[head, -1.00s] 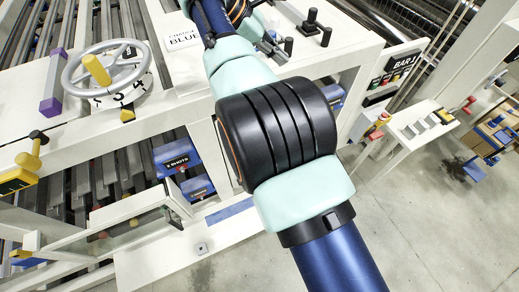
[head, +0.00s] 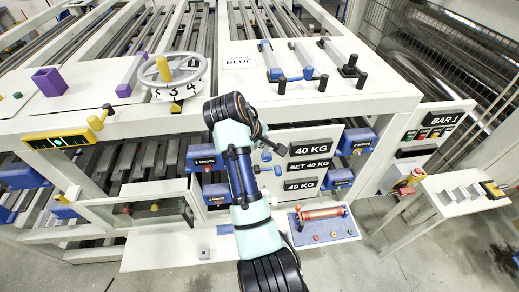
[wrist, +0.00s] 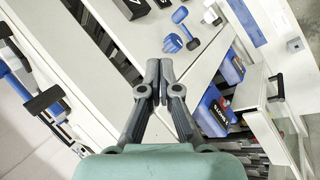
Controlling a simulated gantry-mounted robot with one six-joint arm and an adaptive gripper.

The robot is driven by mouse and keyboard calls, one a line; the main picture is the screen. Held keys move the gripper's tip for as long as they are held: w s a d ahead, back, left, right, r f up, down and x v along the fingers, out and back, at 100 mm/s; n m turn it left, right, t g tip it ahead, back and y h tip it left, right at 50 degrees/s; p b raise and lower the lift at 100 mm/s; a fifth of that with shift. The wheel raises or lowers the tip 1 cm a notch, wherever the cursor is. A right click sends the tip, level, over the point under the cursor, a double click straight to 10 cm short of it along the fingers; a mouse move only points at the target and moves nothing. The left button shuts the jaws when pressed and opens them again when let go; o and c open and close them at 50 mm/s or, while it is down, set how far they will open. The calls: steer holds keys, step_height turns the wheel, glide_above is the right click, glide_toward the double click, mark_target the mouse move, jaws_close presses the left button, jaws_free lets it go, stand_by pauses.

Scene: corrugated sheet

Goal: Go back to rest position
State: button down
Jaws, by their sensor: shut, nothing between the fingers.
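My gripper (wrist: 158,68) is shut and empty in the wrist view, its two dark fingertips together. Beyond the fingers are a white panel edge and a blue knob. In the head view my arm reaches up from the bottom centre and folds at a black joint. The small dark gripper end (head: 277,149) is in front of the machine's white front, left of the 40 KG labels. I cannot make out its fingers there.
Blue 2 SHOTS boxes (head: 205,160) sit below. A tray with a red roller (head: 322,213) is right of my arm. A small side table (head: 455,195) stands at right, with open floor around it.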

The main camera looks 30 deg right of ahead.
steer(key=shift+w+a+f+t, duration=0.1)
steer(key=shift+a+f+t, duration=0.15)
steer(key=shift+a, duration=0.3)
steer(key=shift+a+f+t, duration=0.15)
steer(key=shift+a+f, duration=0.15)
steer(key=shift+a, duration=0.2)
steer(key=s+a+f+m+t+y, duration=0.1)
steer(key=s+a+f+m+t, duration=0.15)
steer(key=a, duration=0.55)
steer(key=s+a+r+t+y, duration=0.2)
steer(key=s+a+t, duration=0.1)
steer(key=s+a, duration=0.4)
steer(key=s+a+r+m+t+y, duration=0.1)
steer(key=s+a+r+t+y, duration=0.1)
steer(key=s+a, duration=0.5)
steer(key=a+t+y, duration=0.1)
steer(key=a+t, duration=0.1)
steer(key=a, duration=0.1)
steer(key=shift+s+a+r, duration=0.15)
steer(key=shift+a+r, duration=0.05)
steer(key=shift+r, duration=0.05)
